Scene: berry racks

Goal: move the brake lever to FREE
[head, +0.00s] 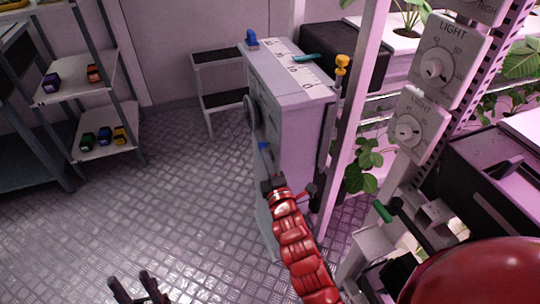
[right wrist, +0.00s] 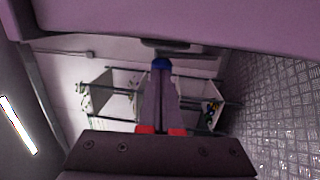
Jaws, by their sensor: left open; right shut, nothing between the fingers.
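No part in view carries a readable FREE mark, so I cannot tell for sure which one is the brake lever. A long dark bar with a yellow knob (head: 342,62) stands upright at the right edge of the grey cabinet (head: 296,125). My right gripper (head: 266,157) is shut beside the cabinet's left face. A blue piece (right wrist: 161,64) shows at its fingertips in the right wrist view; I cannot tell whether it is a knob or part of the tips. My left gripper (head: 138,287) is open and empty above the floor at the lower left.
A dark wheel (head: 252,113) sits on the cabinet's left face. A blue knob (head: 251,38) and a teal handle (head: 307,57) are on its top. A green handle (head: 382,212) is at the right, near plant racks. A shelf (head: 80,78) stands left. Open floor (head: 175,190) lies between.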

